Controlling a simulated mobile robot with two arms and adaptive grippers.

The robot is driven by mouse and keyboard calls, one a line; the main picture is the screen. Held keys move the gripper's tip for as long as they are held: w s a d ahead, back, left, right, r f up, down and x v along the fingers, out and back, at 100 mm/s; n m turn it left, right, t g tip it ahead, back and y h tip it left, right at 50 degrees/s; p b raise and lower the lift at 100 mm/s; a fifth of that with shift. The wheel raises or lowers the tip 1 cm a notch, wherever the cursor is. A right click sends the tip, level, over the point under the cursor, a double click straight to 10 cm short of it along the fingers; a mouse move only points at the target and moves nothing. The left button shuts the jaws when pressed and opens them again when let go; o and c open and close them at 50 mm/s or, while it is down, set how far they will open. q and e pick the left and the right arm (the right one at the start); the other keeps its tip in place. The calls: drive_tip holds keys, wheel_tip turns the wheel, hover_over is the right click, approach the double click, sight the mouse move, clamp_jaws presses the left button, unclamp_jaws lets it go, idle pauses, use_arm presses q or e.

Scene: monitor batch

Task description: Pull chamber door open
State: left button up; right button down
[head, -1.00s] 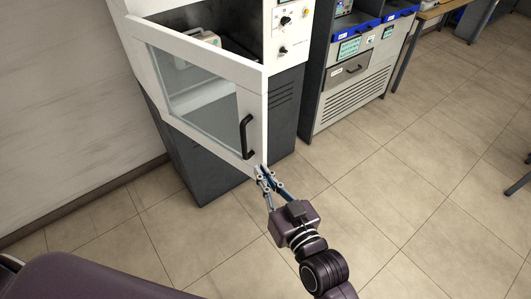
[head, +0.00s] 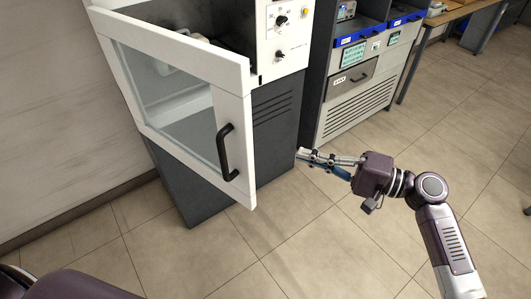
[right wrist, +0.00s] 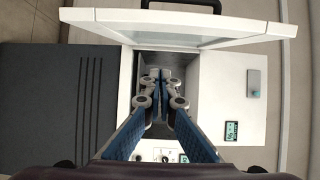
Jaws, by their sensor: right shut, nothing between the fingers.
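The chamber door (head: 234,112) is a white frame with a glass pane and a black bar handle (head: 224,151). It stands ajar, its right edge swung out from the grey and white chamber cabinet (head: 272,112). My right gripper (head: 301,155) is shut and empty, to the right of the door edge and apart from the handle. In the right wrist view, the door (right wrist: 190,27) crosses the top, with the handle partly cut off. The shut fingers (right wrist: 159,75) point at the gap between door and chamber; contact is not clear. My left gripper is out of view.
A control panel with knobs (head: 281,35) is at the cabinet's upper right. A grey equipment rack (head: 352,108) with blue-edged shelves stands to the right. A wooden table (head: 445,15) is farther back. The tiled floor in front is clear.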

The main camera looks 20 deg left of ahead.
drive_tip(key=s+a+p, duration=0.2)
drive_tip(key=a+p, duration=0.4)
drive_tip(key=a, duration=0.5)
drive_tip(key=shift+s+a+r, duration=0.15)
drive_tip(key=shift+s+r, duration=0.05)
drive_tip(key=shift+s, duration=0.15)
